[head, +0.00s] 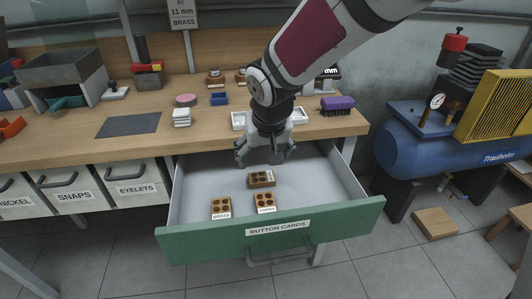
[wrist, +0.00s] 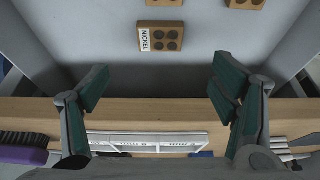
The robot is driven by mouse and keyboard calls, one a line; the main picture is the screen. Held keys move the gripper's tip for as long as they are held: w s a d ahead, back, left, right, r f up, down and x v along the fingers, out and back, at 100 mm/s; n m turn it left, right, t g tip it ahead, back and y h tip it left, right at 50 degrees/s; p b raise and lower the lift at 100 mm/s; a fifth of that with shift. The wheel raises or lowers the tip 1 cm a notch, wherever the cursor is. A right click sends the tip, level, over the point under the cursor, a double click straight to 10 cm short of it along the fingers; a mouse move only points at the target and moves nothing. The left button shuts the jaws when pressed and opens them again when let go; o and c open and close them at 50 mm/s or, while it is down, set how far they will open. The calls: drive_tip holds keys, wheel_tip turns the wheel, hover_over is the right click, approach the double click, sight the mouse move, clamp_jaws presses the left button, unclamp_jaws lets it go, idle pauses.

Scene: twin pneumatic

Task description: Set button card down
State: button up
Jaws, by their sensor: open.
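Three brown button cards lie in the open drawer (head: 200,180) labelled BUTTON CARDS. The nickel card (head: 261,179) lies farthest back, and its NICKEL label reads clearly in the wrist view (wrist: 160,37). The brass card (head: 221,206) lies front left and the copper-labelled card (head: 264,202) front middle. My gripper (head: 266,157) is open and empty over the back of the drawer, behind the nickel card and apart from it. In the wrist view both fingers (wrist: 162,88) stand wide apart with nothing between them.
The workbench (head: 75,150) edge is right behind my gripper, with a white tray (head: 239,120) and a purple brush (head: 337,105) on it. The green drawer front (head: 340,220) borders the near side. The drawer's right part is bare. A blue compressor (head: 440,145) stands right.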

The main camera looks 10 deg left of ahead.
drive_tip(key=shift+s+r, duration=0.1)
drive_tip(key=shift+r, duration=0.15)
drive_tip(key=s+d+r+m+h, duration=0.1)
drive_tip(key=s+d+r, duration=0.25)
drive_tip(key=d, duration=0.25)
drive_tip(key=s+d+r+g, duration=0.1)
drive_tip(key=s+d+r, duration=0.1)
drive_tip(key=s+d, duration=0.35)
drive_tip(key=s+d+r+m+h, duration=0.1)
drive_tip(key=s+d+r, duration=0.2)
drive_tip(key=d, duration=0.4)
drive_tip(key=s+d+g, duration=0.1)
drive_tip(key=s+d, duration=0.2)
drive_tip(key=s, duration=0.7)
drive_tip(key=s+d+m+g, duration=0.1)
drive_tip(key=s+d, duration=0.3)
drive_tip(key=s, duration=0.7)
drive_tip(key=shift+s+y, duration=0.25)
drive_tip(key=shift+y, duration=0.05)
